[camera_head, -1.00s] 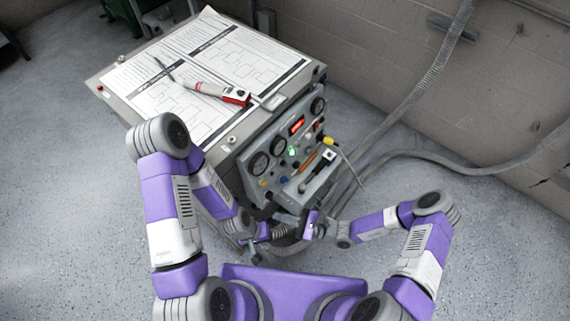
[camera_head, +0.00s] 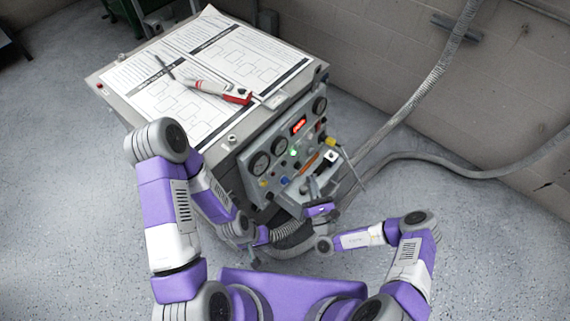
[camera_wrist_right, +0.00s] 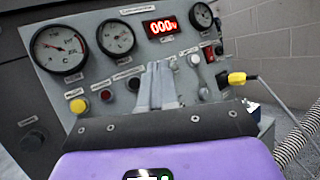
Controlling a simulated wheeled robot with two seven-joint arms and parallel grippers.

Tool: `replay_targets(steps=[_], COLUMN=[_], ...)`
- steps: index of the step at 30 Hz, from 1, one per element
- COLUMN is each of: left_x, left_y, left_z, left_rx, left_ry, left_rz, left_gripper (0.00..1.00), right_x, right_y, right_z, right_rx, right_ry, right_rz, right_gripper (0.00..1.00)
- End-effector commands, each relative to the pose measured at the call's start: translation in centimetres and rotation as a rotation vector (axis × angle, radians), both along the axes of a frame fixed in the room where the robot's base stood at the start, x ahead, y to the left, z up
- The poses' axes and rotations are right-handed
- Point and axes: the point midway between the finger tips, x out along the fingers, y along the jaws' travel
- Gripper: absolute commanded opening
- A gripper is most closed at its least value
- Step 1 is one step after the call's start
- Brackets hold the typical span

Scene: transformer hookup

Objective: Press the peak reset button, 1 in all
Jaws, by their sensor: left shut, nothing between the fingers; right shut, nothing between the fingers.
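The grey control panel (camera_head: 280,160) stands on the front of the cabinet, with dials, a red display and small buttons. In the right wrist view a yellow button (camera_wrist_right: 83,105), a red button (camera_wrist_right: 106,95) and a dark round control (camera_wrist_right: 133,83) sit left of my fingers. The labels are too small to read, so I cannot tell which button is peak reset. My right gripper (camera_wrist_right: 158,70) is shut and empty, its fingers pointing at the panel below the display and hiding part of it; it also shows in the head view (camera_head: 312,183). My left gripper (camera_head: 262,236) is shut, low before the cabinet.
The red display (camera_wrist_right: 162,26) reads zeros. Dials (camera_wrist_right: 60,49) line the panel top. A yellow plug (camera_wrist_right: 237,78) with a cable sticks out at right. Paper diagrams (camera_head: 240,55) and a red-and-white tool (camera_head: 220,91) lie on the cabinet top. Hoses (camera_head: 440,65) run along the wall.

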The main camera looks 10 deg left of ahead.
Motion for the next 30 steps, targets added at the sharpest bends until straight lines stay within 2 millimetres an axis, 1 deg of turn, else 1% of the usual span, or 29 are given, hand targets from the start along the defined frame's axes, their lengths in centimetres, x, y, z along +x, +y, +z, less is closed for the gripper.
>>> replay_targets(steps=[12,18,24,30], left_x=[0.0,0.0,0.0,0.0], left_y=[0.0,0.0,0.0,0.0], left_z=[-3.4,-3.7,-3.8,-3.8], left_rx=[0.000,0.000,0.000,0.000], left_ry=[0.000,0.000,0.000,0.000], left_rz=[0.000,0.000,0.000,0.000], left_gripper=[0.00,0.00,0.00,0.00], right_x=[3.0,4.0,4.4,4.4], right_y=[4.7,6.2,6.8,6.8], right_z=[-1.3,-1.4,-1.5,-1.4], right_rx=[0.001,0.001,0.000,0.000], right_ry=[-0.002,-0.001,0.001,0.001], right_rz=[0.004,0.003,0.002,0.002], right_gripper=[0.00,0.00,0.00,0.00])
